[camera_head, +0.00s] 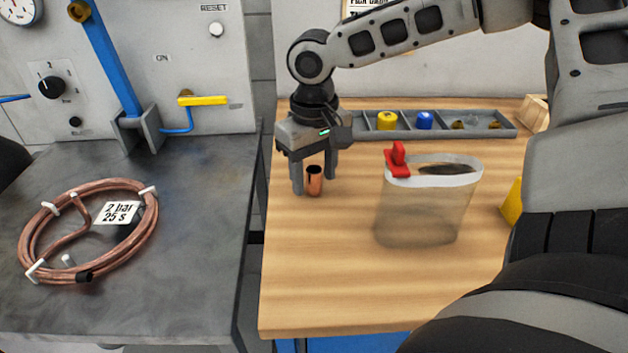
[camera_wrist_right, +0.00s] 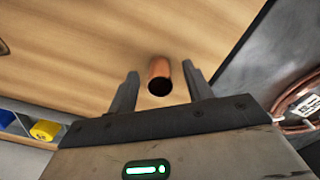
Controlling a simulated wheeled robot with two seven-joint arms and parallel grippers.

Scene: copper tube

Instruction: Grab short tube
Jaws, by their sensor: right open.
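The short copper tube (camera_head: 314,182) stands upright on the wooden table, near its left edge, with its open end up. My right gripper (camera_head: 314,184) is open and points down at the tube, with one finger on each side of it. In the right wrist view the tube (camera_wrist_right: 159,77) shows between the two fingertips (camera_wrist_right: 163,82), with gaps to both fingers, so it does not look gripped. My left gripper is not in view.
A clear container (camera_head: 425,215) with a red clip stands right of the tube. A grey divided tray (camera_head: 465,131) with small parts lies behind. A coiled copper tube (camera_head: 148,225) lies on the grey bench at left. The wooden table's front is clear.

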